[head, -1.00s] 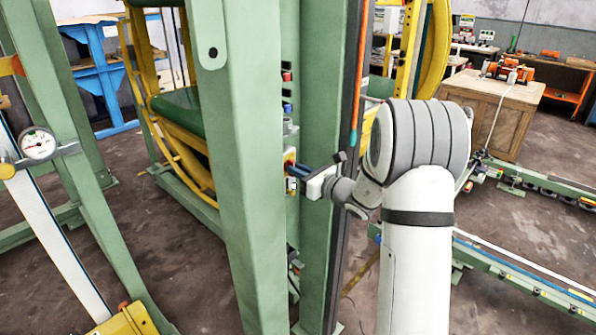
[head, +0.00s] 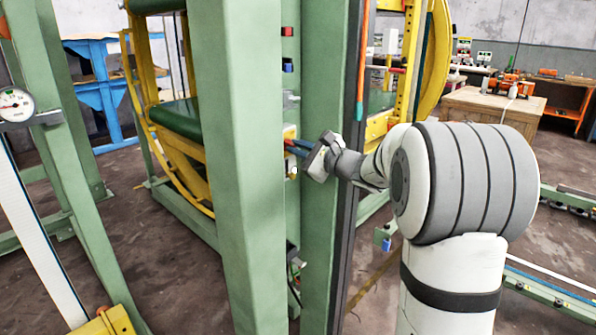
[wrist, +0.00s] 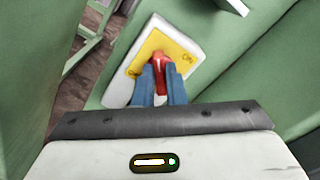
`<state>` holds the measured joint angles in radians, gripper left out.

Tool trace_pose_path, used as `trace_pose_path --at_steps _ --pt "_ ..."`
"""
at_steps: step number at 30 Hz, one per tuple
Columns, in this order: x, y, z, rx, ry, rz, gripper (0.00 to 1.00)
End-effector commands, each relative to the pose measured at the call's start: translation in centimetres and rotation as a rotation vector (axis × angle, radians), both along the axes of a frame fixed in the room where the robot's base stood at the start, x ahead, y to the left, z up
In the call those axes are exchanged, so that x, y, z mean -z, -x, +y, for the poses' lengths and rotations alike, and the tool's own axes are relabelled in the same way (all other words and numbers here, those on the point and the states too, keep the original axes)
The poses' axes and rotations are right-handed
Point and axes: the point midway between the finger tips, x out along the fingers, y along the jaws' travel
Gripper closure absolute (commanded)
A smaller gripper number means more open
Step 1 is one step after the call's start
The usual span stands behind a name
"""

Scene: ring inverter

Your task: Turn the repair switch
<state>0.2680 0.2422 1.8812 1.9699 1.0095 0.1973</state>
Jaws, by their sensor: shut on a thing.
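The repair switch has a red handle (wrist: 158,62) on a yellow plate (wrist: 180,48), set in a white box (wrist: 136,48) on a green post. In the wrist view, my gripper (wrist: 161,72) has its two blue fingers shut on the red handle, one on each side.
A tall green post (head: 228,180) stands just left of my gripper, and another green post (head: 325,240) rises behind it. Small red and blue buttons (head: 287,66) sit above the switch. A yellow ring frame (head: 185,165) stands to the left. Floor to the right is partly open.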

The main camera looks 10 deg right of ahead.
Motion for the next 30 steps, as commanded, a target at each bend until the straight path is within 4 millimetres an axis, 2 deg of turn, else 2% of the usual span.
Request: trace_pose_path --at_steps 1,18,30 --pt "1.15 0.08 0.11 -0.001 0.037 -0.029 1.0" --pt "1.25 0.13 0.22 -0.003 0.466 -0.337 1.0" --pt "0.93 0.13 0.25 -0.004 0.662 -0.478 1.0"
